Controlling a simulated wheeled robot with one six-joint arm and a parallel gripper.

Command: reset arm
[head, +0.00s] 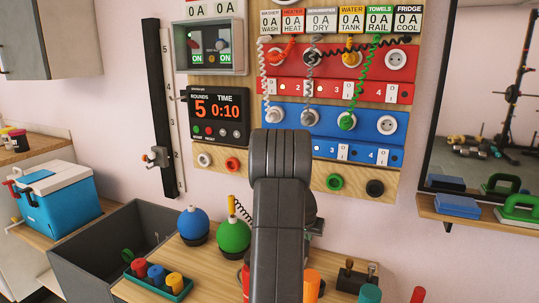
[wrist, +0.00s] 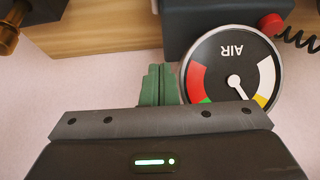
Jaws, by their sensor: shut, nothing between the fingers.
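My gripper (wrist: 157,80) shows in the wrist view as a dark body with a lit green bar and a short pair of green fingers, shut and empty. The fingers are beside a round gauge marked AIR (wrist: 232,72), on its left in that view; I cannot tell whether they touch it. In the head view my dark arm rises in the middle, over the wooden worktop (head: 205,262) and in front of the panel's lower edge, and hides most of the gripper.
The wall panel (head: 285,120) holds sockets and coiled cords. Blue (head: 193,225) and green (head: 233,236) round objects stand left of my arm, near a grey bin (head: 85,250) and a tray of colored pegs (head: 155,290). A shelf (head: 480,213) is at right.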

